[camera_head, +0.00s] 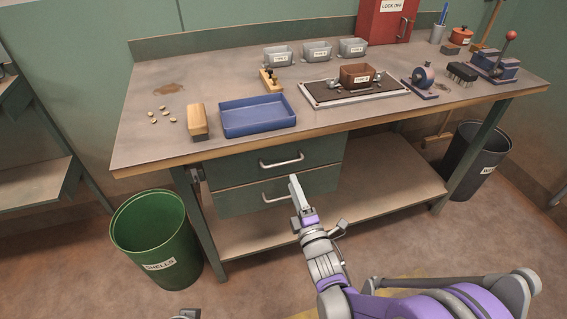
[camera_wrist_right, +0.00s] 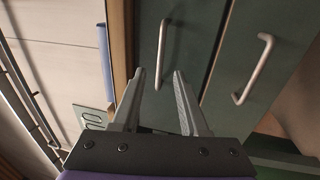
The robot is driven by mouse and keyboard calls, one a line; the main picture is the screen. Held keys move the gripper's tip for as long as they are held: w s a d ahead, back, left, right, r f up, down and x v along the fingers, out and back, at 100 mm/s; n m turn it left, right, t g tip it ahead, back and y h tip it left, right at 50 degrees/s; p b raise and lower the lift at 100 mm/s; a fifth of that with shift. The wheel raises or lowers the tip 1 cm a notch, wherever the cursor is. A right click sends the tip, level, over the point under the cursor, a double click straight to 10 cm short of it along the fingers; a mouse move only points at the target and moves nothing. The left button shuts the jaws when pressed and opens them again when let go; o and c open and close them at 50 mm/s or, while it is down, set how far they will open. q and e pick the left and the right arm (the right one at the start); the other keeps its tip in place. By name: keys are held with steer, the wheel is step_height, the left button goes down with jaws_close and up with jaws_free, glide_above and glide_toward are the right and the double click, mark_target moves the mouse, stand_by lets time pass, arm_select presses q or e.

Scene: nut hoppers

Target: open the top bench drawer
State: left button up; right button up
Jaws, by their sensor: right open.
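The top drawer (camera_head: 240,172) is a green front under the bench top, closed, with a pale bar handle (camera_head: 282,160). In the right wrist view that handle (camera_wrist_right: 162,55) stands upright, its near end showing between the fingertips. My right gripper (camera_head: 296,188) is open and empty in front of the drawers, overlapping the lower drawer's handle (camera_head: 275,196) in the head view. In the right wrist view the gripper (camera_wrist_right: 160,80) has its fingers spread; I see no contact with the handle. The lower drawer's handle (camera_wrist_right: 253,68) is off to the right there. My left gripper is not clearly seen.
The bench top (camera_head: 190,75) overhangs the drawers. A blue tray (camera_head: 257,127) and a wooden-backed brush (camera_head: 197,121) lie near its front edge. A green bin (camera_head: 155,240) stands at the left, a dark bin (camera_head: 478,150) at the right. The floor before the drawers is clear.

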mark_target(285, 163)
steer(key=b+x, duration=0.1)
steer(key=x, duration=0.7)
steer(key=shift+w+a, duration=0.1)
steer(key=shift+w, duration=0.2)
jaws_close()
stand_by(1.0)
